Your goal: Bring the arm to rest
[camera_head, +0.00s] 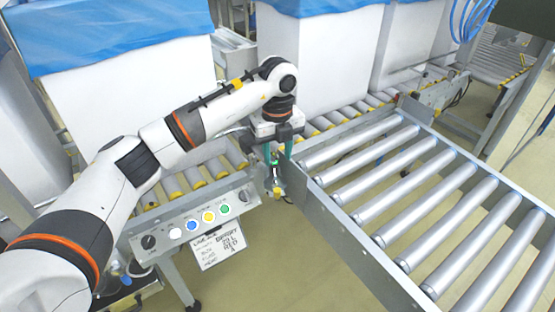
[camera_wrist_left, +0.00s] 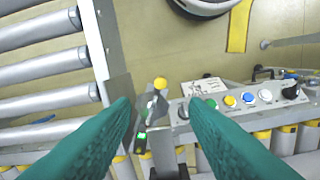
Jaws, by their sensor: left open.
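My left arm reaches in from the left in the head view. My left gripper (camera_head: 278,155) points down, with its two green fingers apart and nothing between them that it holds. It hangs over the gap between the control panel and the right roller conveyor, above a small post fitting with a yellow knob (camera_head: 277,190). I cannot tell how far above the fitting the fingertips are. My right gripper is in neither view.
A control panel (camera_head: 172,237) with coloured buttons and a hanging sign (camera_head: 218,246) stands left of the gripper. A roller conveyor (camera_head: 395,215) fills the right side. White boxes with blue liners (camera_head: 120,100) stand behind on another conveyor. Open floor (camera_head: 270,260) lies in front.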

